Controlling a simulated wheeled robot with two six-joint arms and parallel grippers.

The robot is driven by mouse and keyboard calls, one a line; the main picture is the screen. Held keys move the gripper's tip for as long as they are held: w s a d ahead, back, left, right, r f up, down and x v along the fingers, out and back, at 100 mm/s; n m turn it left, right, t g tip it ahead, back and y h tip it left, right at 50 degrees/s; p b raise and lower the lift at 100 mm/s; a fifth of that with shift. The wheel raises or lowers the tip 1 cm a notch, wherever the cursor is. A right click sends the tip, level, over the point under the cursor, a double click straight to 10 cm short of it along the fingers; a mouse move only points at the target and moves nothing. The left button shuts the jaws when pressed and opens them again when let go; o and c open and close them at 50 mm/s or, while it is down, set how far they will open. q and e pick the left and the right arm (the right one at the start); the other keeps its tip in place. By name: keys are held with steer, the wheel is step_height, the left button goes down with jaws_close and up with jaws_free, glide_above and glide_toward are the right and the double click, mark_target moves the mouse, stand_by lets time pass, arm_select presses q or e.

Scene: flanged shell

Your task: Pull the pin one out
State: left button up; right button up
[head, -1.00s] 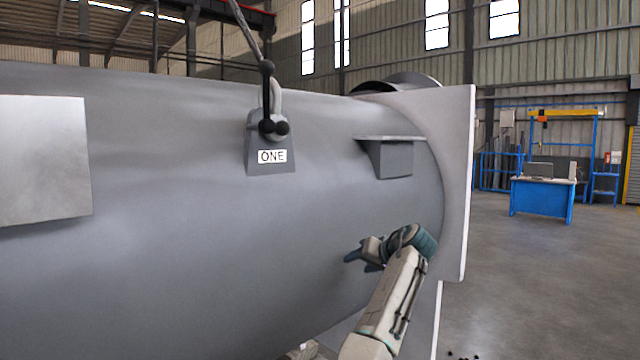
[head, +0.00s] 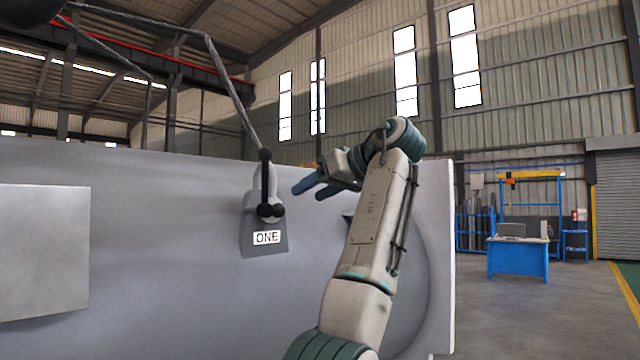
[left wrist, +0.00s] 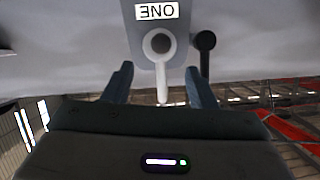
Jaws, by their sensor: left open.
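The pin one (head: 265,185) has a black bar with ball ends and passes through a grey shackle (head: 250,182) on a lug with the label ONE (head: 267,237). My left gripper (head: 312,187) is open and empty, to the right of the pin and apart from it, with its fingers pointing left toward it. In the left wrist view the shackle (left wrist: 158,45) shows between and beyond the open fingers (left wrist: 160,88), label upside down. The pin's black ball and bar (left wrist: 205,45) show beside it, right of the shackle, partly behind a finger. My right gripper is out of view.
The lug stands on a large grey shell (head: 150,220) with a wide end flange (head: 440,270). A grey sling (head: 232,92) runs up from the shackle. A flat plate (head: 40,250) sits on the shell at left. A blue desk (head: 517,258) stands far right.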

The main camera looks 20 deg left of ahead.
mark_target(283, 207)
arm_select(q)
steer(key=p+x, duration=0.1)
steer(key=x, duration=0.3)
steer(key=p+x, duration=0.1)
steer(key=x, duration=0.3)
steer(key=shift+s+a+r+p, duration=0.15)
steer(key=shift+s+r+p, duration=0.05)
steer(key=shift+p, duration=0.1)
steer(key=shift+w+a+f, duration=0.1)
steer(key=shift+a+f, duration=0.1)
steer(key=shift+a, duration=0.05)
steer(key=shift+w+a+f, duration=0.1)
steer(key=shift+a+f, duration=0.05)
steer(key=shift+c, duration=0.4)
